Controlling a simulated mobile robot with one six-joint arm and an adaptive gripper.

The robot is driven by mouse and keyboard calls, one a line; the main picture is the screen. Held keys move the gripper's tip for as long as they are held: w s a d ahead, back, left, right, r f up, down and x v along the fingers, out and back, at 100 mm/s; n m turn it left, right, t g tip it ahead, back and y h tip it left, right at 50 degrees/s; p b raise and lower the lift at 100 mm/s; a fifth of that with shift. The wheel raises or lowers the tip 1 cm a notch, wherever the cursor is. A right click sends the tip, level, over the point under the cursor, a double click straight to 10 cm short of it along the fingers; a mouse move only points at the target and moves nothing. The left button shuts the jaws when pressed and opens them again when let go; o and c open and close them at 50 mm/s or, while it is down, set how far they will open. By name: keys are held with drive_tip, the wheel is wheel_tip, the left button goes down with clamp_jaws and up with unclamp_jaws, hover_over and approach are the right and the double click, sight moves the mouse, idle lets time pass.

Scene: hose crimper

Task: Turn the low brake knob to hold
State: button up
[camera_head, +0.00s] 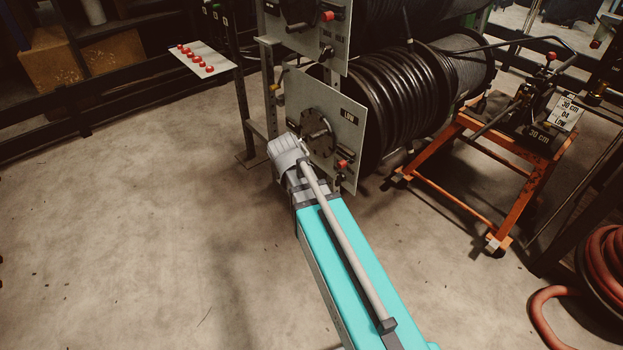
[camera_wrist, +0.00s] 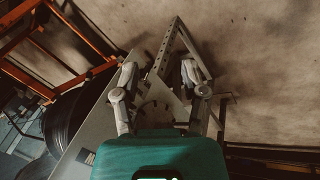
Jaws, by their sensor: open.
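The grey panel (camera_head: 295,98) marked LOW carries a dark round disc with a central hub (camera_head: 318,133) and a small red knob (camera_head: 342,163) at its lower right. I cannot read which of these is the brake knob or its setting. In the wrist view my gripper (camera_wrist: 159,74) is open, its two fingers spread apart. The dark disc (camera_wrist: 154,112) shows between and behind the fingers, partly hidden by the teal wrist housing. The red knob is not visible there.
A black hose reel (camera_head: 410,85) stands behind the panel. A similar panel with a red knob (camera_head: 328,16) is above. An orange cart (camera_head: 470,190) stands to the right, and red hose (camera_head: 605,265) lies lower right. The floor at left (camera_head: 130,230) is clear.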

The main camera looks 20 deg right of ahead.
drive_tip(key=s+a+f+n+y, duration=0.1)
drive_tip(key=s+a+n+y, duration=0.1)
drive_tip(key=s+a+y, duration=0.2)
drive_tip(key=shift+s+a+n, duration=0.35)
drive_tip(key=shift+s+n, duration=0.05)
drive_tip(key=shift+s, duration=0.85)
